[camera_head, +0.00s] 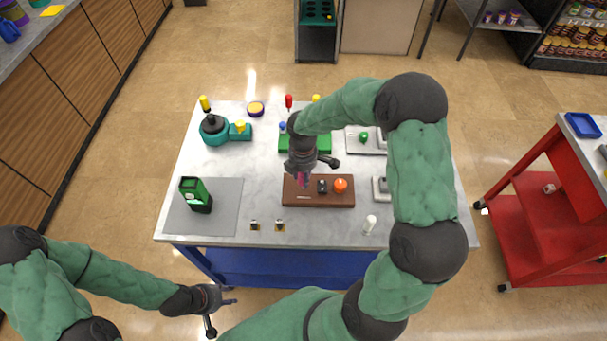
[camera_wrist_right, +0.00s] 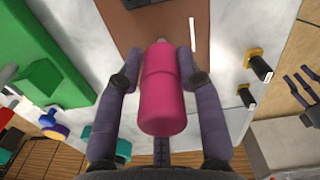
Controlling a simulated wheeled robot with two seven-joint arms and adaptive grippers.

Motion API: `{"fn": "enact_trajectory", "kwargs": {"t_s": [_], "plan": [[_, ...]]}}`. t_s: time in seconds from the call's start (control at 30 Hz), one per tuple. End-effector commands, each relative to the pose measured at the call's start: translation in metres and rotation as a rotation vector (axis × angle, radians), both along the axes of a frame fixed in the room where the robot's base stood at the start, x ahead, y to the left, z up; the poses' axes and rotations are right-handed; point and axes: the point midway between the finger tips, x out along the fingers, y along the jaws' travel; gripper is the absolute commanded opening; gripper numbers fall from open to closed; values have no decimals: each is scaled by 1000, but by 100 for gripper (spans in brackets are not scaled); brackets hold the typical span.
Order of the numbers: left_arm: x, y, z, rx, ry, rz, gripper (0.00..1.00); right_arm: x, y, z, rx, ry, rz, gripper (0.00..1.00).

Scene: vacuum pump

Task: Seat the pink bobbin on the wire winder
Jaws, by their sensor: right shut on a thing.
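The pink bobbin (camera_wrist_right: 165,92) is held between the two fingers of my right gripper (camera_wrist_right: 160,72), which is shut on it. In the head view the right gripper (camera_head: 304,176) hangs over the left part of a brown board, with a little of the bobbin (camera_head: 303,182) showing below it. The brown board (camera_head: 330,201), which appears to be the wire winder, carries a dark block, an orange-red knob and a thin white rod. Whether the bobbin touches the board cannot be told. My left gripper (camera_head: 221,312) is open and empty, off the table's front edge.
A green-black device (camera_head: 196,194) stands on a grey mat (camera_head: 228,210) at the left. A teal pump (camera_head: 213,129) is behind it. Two small black-yellow parts (camera_head: 267,225) and a white piece (camera_head: 370,223) lie near the front edge. A green tray (camera_head: 318,146) is behind the board.

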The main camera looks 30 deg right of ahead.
Motion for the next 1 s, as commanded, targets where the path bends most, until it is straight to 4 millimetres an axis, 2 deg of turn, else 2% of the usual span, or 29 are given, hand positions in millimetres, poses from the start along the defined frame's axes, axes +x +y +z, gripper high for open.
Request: {"fn": "enact_trajectory", "kwargs": {"t_s": [0.5,1.0], "plan": [[0,0,-8,0,0,0,40,0,0,-12,0,0,0,9],[0,0,-8,0,0,0,40,0,0,-12,0,0,0,9]]}}
